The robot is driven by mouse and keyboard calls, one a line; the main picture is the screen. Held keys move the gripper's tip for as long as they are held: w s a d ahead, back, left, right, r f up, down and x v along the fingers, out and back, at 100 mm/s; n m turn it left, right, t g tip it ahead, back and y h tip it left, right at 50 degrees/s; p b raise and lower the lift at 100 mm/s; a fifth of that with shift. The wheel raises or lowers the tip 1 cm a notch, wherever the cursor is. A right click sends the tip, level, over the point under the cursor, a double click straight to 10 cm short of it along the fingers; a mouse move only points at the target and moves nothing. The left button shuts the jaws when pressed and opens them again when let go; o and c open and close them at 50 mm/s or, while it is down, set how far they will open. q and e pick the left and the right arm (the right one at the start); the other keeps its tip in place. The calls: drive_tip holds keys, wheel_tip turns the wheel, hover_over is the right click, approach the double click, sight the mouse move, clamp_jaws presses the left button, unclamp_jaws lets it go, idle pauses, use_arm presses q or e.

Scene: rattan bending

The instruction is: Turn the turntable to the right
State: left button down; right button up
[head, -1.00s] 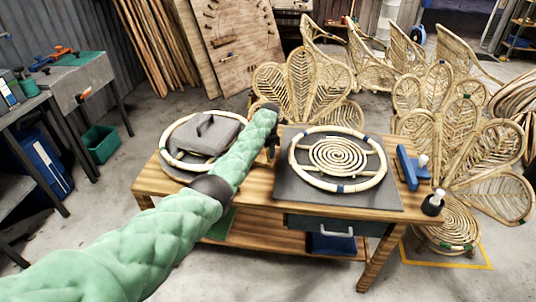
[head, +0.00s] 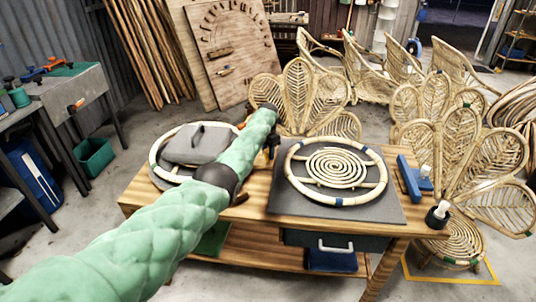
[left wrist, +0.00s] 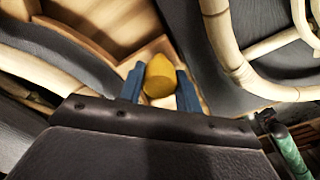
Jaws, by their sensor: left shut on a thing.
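My left gripper (head: 271,151) is at the table between two round rattan pieces, its tips mostly hidden behind my arm. In the left wrist view its blue fingers (left wrist: 158,80) are shut on a yellow knob (left wrist: 158,74), with curved rattan on both sides. To the right lies a rattan ring (head: 292,181) with a spiral centre and dark blue bindings, on a dark grey square board (head: 388,211). To the left, another rattan ring (head: 156,159) surrounds a grey block with a handle (head: 190,150). I cannot tell which part is the turntable. My right gripper is out of view.
The wooden table (head: 140,200) holds a blue tool (head: 408,178) and a dark pot (head: 437,214) at the right edge. Petal-shaped rattan chair backs (head: 298,95) stand close behind. Grey benches are at the left; the concrete floor has free room.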

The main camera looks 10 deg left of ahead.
use_arm(q)
drive_tip(key=shift+w+r, duration=0.2)
drive_tip(key=shift+r, duration=0.1)
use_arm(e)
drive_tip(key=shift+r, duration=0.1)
use_arm(q)
drive_tip(key=c, duration=1.4)
unclamp_jaws()
drive_tip(key=o, duration=0.4)
drive_tip(key=shift+w+f, duration=0.1)
drive_tip(key=shift+o, duration=0.2)
drive_tip(key=shift+f, duration=0.15)
drive_tip(key=shift+r, duration=0.4)
wheel_tip(320, 180, up, 2)
drive_tip(key=shift+r, duration=0.1)
wheel_tip(320, 180, up, 4)
drive_tip(key=shift+f+b, duration=0.25)
drive_tip(key=shift+b, duration=0.4)
drive_tip(key=shift+r, duration=0.6)
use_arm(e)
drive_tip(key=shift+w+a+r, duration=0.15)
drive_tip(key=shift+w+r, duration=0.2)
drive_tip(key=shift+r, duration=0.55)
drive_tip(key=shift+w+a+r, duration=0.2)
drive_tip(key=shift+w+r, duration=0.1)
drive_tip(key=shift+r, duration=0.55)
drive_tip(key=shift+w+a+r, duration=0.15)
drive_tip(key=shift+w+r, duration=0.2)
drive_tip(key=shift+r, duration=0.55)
